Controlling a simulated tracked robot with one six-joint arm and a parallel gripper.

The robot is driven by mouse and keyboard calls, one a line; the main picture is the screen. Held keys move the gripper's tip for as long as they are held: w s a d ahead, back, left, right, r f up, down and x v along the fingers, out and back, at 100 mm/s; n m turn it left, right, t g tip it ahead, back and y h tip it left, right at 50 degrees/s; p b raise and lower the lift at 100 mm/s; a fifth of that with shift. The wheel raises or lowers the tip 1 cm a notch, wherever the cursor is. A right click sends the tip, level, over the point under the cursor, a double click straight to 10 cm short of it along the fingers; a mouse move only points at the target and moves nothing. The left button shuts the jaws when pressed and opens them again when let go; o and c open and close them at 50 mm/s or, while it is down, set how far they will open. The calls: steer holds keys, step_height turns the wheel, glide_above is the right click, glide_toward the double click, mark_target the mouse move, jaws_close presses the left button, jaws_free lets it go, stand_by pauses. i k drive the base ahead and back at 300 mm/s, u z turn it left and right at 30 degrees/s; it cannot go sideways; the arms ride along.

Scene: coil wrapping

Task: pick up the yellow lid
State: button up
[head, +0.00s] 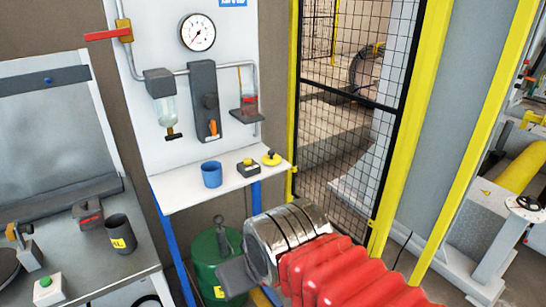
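The yellow lid (271,159) is a small round disc with a knob on top. My arm, with red bellows and a metal wrist, comes in from the lower right. The dark grey end of my gripper (238,276) is below the shelf in the picture, in front of the green drum, and apart from the lid. Its fingers cannot be made out, so its opening and any contents are unclear.
A blue cup (211,174) and the button box (247,168) share the shelf with the lid. A gauge panel (180,90) rises behind. A green drum (208,262) stands below. A grey bench (75,250) is at left. A mesh fence (345,110) with yellow posts is at right.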

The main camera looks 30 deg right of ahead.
mark_target(271, 159)
steer(key=i, duration=0.9)
steer(key=u, duration=0.05)
